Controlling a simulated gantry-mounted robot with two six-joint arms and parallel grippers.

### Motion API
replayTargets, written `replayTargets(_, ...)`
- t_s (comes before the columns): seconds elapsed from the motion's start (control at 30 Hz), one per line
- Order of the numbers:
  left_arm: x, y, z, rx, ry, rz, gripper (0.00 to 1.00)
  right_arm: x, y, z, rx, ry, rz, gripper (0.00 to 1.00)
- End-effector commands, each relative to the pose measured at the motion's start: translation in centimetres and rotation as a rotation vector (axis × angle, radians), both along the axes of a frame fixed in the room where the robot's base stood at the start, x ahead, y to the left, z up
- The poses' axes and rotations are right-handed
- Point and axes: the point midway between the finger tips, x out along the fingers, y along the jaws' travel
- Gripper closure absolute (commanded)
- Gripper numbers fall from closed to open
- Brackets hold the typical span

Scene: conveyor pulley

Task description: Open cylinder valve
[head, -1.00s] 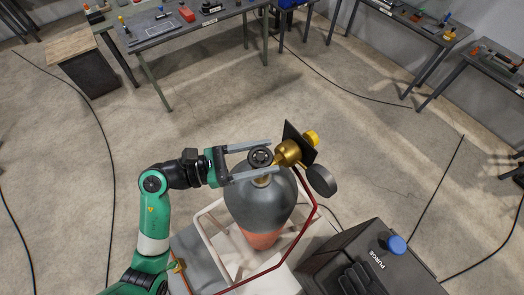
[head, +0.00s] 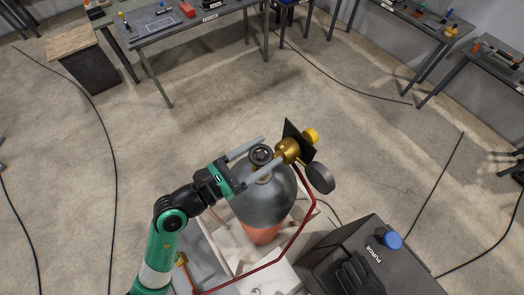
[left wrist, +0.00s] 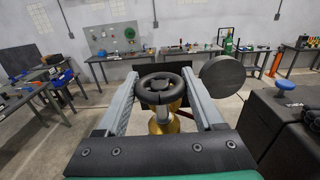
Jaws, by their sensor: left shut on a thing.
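A dark grey gas cylinder (head: 262,205) with an orange lower part stands upright in a light-coloured frame. Its black round valve handwheel (head: 261,155) sits at the top, beside a brass regulator (head: 288,150). My left gripper (head: 257,156) reaches in from the lower left, its two long grey fingers on either side of the handwheel and shut on it. In the left wrist view the handwheel (left wrist: 162,86) lies between the fingers, with the brass valve body (left wrist: 163,122) below it. My right gripper is not in view.
A dark box marked PURGE (head: 350,255) with a blue knob (head: 391,240) stands at lower right. Work tables (head: 200,20) line the back, with open floor before them.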

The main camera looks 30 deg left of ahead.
Motion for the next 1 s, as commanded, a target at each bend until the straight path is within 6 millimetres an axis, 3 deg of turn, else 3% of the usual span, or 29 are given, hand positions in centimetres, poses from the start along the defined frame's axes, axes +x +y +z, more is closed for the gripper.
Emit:
replayTargets(0.13, 0.0, 0.0, 0.0, 0.000, 0.000, 0.000, 0.87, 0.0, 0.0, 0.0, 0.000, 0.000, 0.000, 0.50)
replayTargets(0.17, 0.0, 0.0, 0.0, 0.000, 0.000, 0.000, 0.26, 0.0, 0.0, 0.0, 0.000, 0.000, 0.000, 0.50)
replayTargets(0.3, 0.0, 0.0, 0.0, 0.000, 0.000, 0.000, 0.01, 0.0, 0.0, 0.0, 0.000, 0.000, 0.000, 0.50)
replayTargets(0.77, -0.1, 0.1, 0.0, 0.000, 0.001, 0.000, 0.01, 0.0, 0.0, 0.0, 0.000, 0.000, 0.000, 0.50)
replayTargets(0.87, -0.7, 0.4, -0.2, -0.001, 0.001, 0.003, 0.01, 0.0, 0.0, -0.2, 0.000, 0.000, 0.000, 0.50)
replayTargets(1.0, -3.1, 1.5, -0.3, -0.001, 0.001, 0.005, 0.01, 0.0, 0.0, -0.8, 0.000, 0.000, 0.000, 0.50)
